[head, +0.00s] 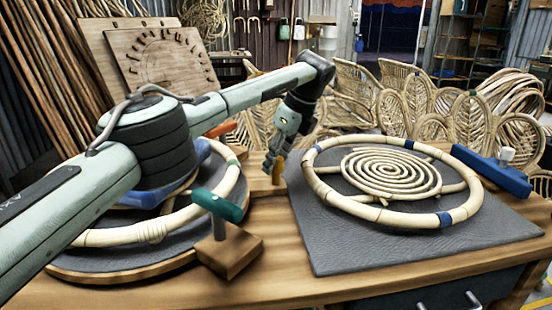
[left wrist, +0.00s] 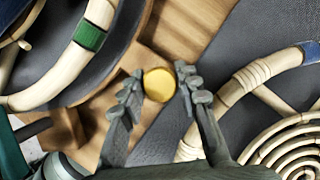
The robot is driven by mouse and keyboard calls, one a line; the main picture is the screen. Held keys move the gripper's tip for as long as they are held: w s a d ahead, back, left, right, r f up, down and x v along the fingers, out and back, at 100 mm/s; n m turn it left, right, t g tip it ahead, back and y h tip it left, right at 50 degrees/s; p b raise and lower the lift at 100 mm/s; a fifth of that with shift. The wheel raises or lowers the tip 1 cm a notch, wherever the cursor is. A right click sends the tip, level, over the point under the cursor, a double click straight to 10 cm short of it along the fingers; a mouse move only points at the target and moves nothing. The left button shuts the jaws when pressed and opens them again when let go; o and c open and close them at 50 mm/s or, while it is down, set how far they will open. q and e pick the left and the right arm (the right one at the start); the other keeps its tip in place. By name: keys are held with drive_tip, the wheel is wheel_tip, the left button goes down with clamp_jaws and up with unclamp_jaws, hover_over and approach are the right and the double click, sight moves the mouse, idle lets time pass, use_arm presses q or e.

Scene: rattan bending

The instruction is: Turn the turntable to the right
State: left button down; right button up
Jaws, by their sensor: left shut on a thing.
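The turntable (head: 128,270) is a round wooden disc with a grey top at the left of the bench, partly hidden by my left arm. A rattan ring (head: 155,230) with green bands lies on it. An upright yellow peg handle (head: 278,170) stands on a wooden piece at the turntable's right side. My left gripper (head: 272,161) points down with its fingers around the peg. In the left wrist view the peg's round yellow top (left wrist: 159,85) sits between the fingertips of my left gripper (left wrist: 158,92), shut on it. My right gripper is out of view.
A green-handled clamp (head: 217,205) on a wooden block stands in front of the turntable. To the right, a rattan ring with a spiral (head: 390,172) lies on a grey mat (head: 345,250). A blue clamp bar (head: 490,172) is beyond it. Rattan chair frames stand behind the bench.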

use_arm(q)
drive_tip(key=shift+w+a+r, duration=0.15)
drive_tip(key=shift+w+r, duration=0.1)
drive_tip(key=shift+w, duration=0.05)
drive_tip(key=c, duration=1.4)
unclamp_jaws()
drive_tip(key=o, duration=0.3)
drive_tip(key=shift+f, duration=0.15)
drive_tip(key=v, duration=1.2)
